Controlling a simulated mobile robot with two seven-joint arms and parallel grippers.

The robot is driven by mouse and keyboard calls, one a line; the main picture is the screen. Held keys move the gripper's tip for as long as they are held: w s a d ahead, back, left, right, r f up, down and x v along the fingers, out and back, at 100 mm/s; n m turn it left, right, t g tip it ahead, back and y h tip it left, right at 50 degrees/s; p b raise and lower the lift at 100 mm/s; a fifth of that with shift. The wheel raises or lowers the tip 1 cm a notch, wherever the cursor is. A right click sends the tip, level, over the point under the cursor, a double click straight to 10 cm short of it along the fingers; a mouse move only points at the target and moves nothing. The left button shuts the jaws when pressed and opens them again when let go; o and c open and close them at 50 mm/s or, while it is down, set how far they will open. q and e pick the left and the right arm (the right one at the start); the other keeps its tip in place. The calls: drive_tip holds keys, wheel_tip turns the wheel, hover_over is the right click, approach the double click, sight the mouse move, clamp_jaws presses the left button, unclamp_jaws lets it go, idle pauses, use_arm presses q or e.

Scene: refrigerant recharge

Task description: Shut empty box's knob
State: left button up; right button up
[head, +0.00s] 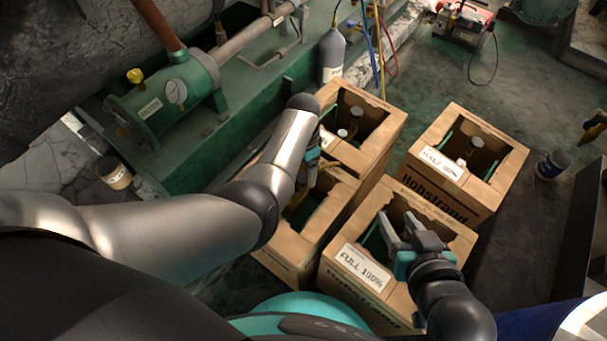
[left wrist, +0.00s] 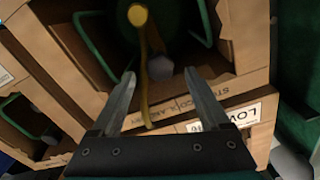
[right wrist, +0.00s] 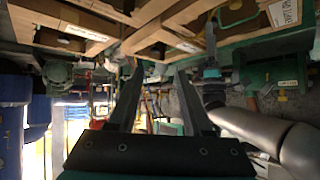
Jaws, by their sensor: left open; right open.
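The front-left cardboard box (head: 284,243) stands below my left gripper (head: 308,180), its own label not readable. Inside, the left wrist view shows a dark green cylinder with a round yellow fitting (left wrist: 138,15), a yellow hose (left wrist: 146,65) and a grey rounded knob (left wrist: 160,68). My left gripper is open, with its fingertips (left wrist: 158,76) on either side of the knob in that view; contact cannot be told. My right gripper (head: 396,218) is open above the box marked FULL 100% (head: 335,285). The left forearm partly hides the front-left box.
A box labelled LOW (left wrist: 235,115) adjoins behind; it is the back middle box (head: 388,125) in the head view. The HALF 50% box (head: 490,203) stands at right. A green machine (head: 165,105) and a grey bottle (head: 331,58) are behind.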

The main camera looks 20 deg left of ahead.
sight(303, 180)
use_arm(q)
drive_tip(key=shift+f+b, duration=0.55)
drive_tip(key=shift+f, duration=0.25)
drive_tip(key=shift+f+b, duration=0.35)
drive_tip(key=shift+f, duration=0.1)
use_arm(e)
drive_tip(key=shift+w+a+r+t+y, duration=0.1)
drive_tip(key=shift+a+r+t+y, duration=0.15)
drive_tip(key=shift+a+t, duration=0.3)
drive_tip(key=shift+w+a+r+t+y, duration=0.1)
drive_tip(key=shift+a+r+t+y, duration=0.2)
drive_tip(key=shift+a+t, duration=0.3)
drive_tip(key=shift+w+a+r+t+y, duration=0.1)
drive_tip(key=shift+a+r+t+y, duration=0.15)
drive_tip(key=shift+a+t, duration=0.3)
use_arm(q)
clamp_jaws()
